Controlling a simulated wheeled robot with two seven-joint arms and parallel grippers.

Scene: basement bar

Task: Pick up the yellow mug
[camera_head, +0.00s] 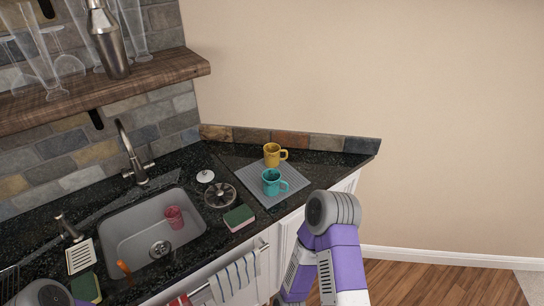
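The yellow mug (272,155) stands upright on a grey ribbed mat (293,182) at the back right of the dark counter, with its handle to the right. A teal mug (271,181) stands just in front of it on the same mat, handle also to the right, apart from the yellow mug in this view. My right arm rises at the lower right, its elbow near the counter's front edge; its gripper is not visible. Only a rounded part of my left arm shows at the bottom left corner; its gripper is out of view.
A grey sink (126,225) holds a pink cup (174,217). A sponge (239,218), a round drain strainer (220,195) and a white lid-like disc (205,176) lie between sink and mat. A wooden shelf (150,80) with glassware overhangs at upper left. A towel (234,279) hangs in front.

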